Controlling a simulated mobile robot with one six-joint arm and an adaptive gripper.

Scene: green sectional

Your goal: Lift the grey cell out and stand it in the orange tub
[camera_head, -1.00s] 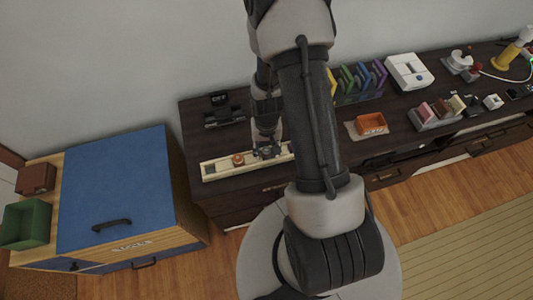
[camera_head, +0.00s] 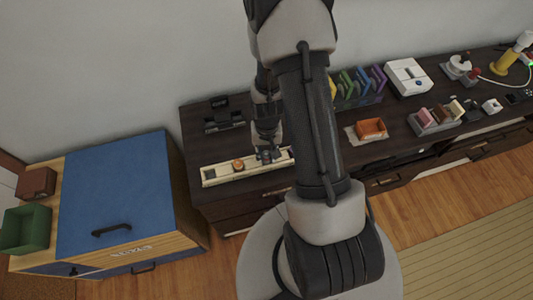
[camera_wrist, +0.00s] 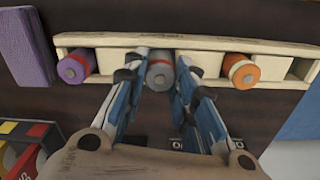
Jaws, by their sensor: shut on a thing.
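The grey cell (camera_wrist: 160,73) sits in the cream slotted holder (camera_wrist: 110,40), between a purple cell (camera_wrist: 76,67) and an orange cell (camera_wrist: 241,71). My gripper (camera_wrist: 161,80) is shut on the grey cell, with one finger on each side of it. In the head view my gripper (camera_head: 267,155) is down at the holder (camera_head: 215,175), and the grey cell is hidden there. The orange tub (camera_head: 371,129) stands on a pale mat to the right, beyond my arm, and looks empty.
A purple block (camera_wrist: 25,45) lies near the holder in the wrist view. A black device (camera_head: 222,118) stands behind the holder. A rack of coloured plates (camera_head: 360,90) stands behind the tub. A blue-topped cabinet (camera_head: 115,195) is at the left.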

